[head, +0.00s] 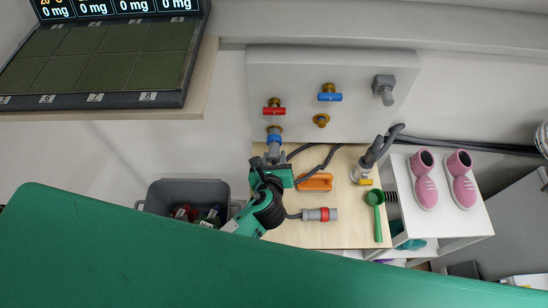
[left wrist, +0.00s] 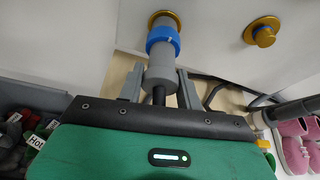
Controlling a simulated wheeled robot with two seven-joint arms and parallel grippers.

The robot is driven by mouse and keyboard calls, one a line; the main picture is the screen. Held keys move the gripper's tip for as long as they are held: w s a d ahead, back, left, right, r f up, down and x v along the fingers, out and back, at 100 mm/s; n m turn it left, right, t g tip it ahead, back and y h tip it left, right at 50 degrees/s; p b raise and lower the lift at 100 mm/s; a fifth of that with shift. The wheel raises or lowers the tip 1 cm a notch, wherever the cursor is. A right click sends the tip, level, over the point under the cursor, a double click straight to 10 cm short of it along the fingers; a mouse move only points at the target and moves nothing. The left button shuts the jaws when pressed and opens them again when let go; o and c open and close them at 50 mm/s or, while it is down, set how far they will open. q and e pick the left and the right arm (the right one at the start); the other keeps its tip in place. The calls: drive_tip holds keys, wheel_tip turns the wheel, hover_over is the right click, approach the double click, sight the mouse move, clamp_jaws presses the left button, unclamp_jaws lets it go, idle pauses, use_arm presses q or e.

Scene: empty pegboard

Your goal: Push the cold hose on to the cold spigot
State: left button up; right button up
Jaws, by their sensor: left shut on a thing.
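A grey hose connector with a blue ring (left wrist: 163,75) is held upright under a gold spigot (left wrist: 165,18). Its top end is in line with the spigot and appears to meet it; I cannot tell how far on it sits. In the head view this connector (head: 274,140) is below the red-handled tap (head: 274,107). My left gripper (head: 273,158) is shut on it, with a finger on each side in the left wrist view (left wrist: 160,88). A bare gold spigot (head: 321,120) is below the blue-handled tap (head: 329,96). My right gripper is not in view.
A connector with a red ring (head: 320,214) lies on the wooden top (head: 290,236). An orange-handled item (head: 315,182) and a green scoop (head: 377,205) are there too. A grey bin (head: 172,190) stands left, and pink shoes (head: 425,185) stand right.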

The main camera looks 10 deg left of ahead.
use_arm(q)
drive_tip(key=shift+s+f, duration=0.1)
drive_tip(key=shift+s, duration=0.15)
drive_tip(key=shift+s+d, duration=0.15)
drive_tip(key=shift+s, duration=0.45)
drive_tip(key=shift+s+d, duration=0.1)
drive_tip(key=shift+s, duration=0.3)
drive_tip(key=shift+s+p, duration=0.3)
drive_tip(key=shift+p, duration=0.05)
idle(0.3)
drive_tip(key=shift+s+d+p, duration=0.25)
drive_tip(key=shift+s, duration=0.85)
drive_tip(key=shift+s+d+p, duration=0.25)
drive_tip(key=shift+s, duration=0.8)
